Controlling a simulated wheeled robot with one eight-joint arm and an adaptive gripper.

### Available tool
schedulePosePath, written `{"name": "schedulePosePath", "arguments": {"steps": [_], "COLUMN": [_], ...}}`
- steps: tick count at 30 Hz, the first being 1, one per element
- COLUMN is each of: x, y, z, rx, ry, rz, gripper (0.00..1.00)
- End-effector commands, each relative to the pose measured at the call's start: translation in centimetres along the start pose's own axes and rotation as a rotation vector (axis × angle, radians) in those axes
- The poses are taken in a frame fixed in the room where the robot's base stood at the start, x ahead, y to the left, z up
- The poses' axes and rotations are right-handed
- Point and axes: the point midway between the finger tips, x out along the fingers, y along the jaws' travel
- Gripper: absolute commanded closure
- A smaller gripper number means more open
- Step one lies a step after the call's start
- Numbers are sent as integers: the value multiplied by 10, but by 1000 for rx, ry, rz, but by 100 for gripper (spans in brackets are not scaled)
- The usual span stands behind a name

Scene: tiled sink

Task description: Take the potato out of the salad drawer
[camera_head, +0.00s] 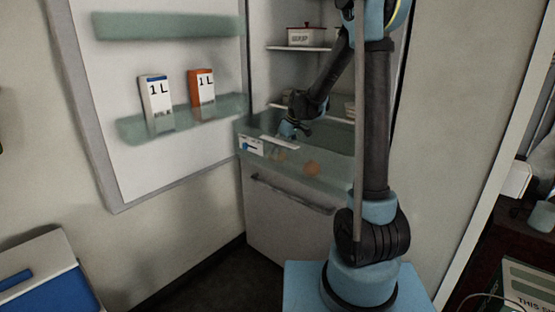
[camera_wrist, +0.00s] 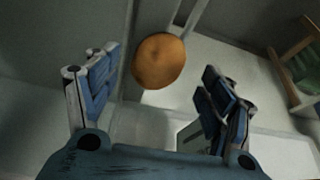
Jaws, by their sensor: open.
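The translucent salad drawer (camera_head: 340,172) is pulled out at the bottom of the open fridge. A round brown potato (camera_head: 312,168) shows blurred through its front wall. In the wrist view the potato (camera_wrist: 160,61) is whole and golden brown, just beyond and between the fingers. My gripper (camera_head: 287,130) is over the left part of the drawer. In the wrist view my gripper (camera_wrist: 158,90) is open and empty, with blue pads either side of the gap. The potato does not appear to touch either finger. A second brownish patch (camera_head: 278,155) shows in the drawer, too faint to name.
The fridge door (camera_head: 175,60) stands open at the left, with two cartons (camera_head: 157,99) (camera_head: 202,88) on its shelf. A blue and white cool box (camera_head: 45,280) is at lower left. In the wrist view, pale walls lie near both fingers.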

Motion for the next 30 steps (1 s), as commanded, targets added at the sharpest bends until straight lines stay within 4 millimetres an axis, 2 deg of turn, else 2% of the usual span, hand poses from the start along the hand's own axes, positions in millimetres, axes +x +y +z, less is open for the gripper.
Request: {"name": "schedulePosePath", "arguments": {"steps": [3,9,19,25,26,30], "x": [15,34,37,37,37,37], "y": [3,3,2,2,2,2], "z": [-2,-2,-2,-2,-2,-2], "rx": [-1,-2,-1,-1,-1,-1], "ry": [0,0,0,0,0,0], "rz": [0,0,0,0,-1,-1], "gripper": [25,25,25,70,74,74]}}
